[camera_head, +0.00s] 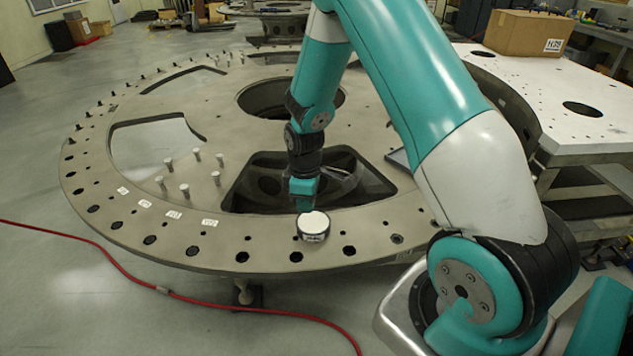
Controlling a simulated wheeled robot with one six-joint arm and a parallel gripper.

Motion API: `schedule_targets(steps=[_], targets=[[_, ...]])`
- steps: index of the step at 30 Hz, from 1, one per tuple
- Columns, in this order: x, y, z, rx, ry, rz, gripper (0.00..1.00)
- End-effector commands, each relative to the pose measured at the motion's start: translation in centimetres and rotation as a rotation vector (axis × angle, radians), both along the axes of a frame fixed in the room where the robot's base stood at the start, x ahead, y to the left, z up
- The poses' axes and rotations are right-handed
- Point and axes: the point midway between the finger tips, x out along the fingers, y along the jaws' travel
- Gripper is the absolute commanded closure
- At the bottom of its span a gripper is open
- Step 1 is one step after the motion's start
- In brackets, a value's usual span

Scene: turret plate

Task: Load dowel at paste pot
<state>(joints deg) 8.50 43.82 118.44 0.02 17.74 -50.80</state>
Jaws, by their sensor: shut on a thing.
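The paste pot (313,227) is a short, dark-sided round pot with a pale label and a white top. It stands on the near rim of the big turret plate (300,222). My gripper (305,205) points down at the pot's back edge, shut on a dowel. The held dowel is too small and hidden to make out, and I cannot tell whether it touches the white paste. Several light grey dowels (184,190) stand upright on the plate to the left.
The plate has large cut-outs, one behind my gripper, and a rim row of bolt holes. White labels (173,214) lie along the left rim. A red hose (150,287) crosses the floor. A cardboard box (527,34) sits on a white table at the back right.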

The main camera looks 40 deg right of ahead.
Motion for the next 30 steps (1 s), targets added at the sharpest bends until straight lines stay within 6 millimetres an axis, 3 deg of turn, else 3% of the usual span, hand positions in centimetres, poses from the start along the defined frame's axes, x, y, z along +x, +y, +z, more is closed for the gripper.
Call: schedule_targets(steps=[3,8,30], targets=[[-0.1,-1.3,1.3,0.0,0.0,0.144,1.0],[-0.2,-2.0,1.2,0.0,0.0,0.234,1.0],[-0.2,-2.0,-4.7,0.0,-0.001,0.239,1.0]])
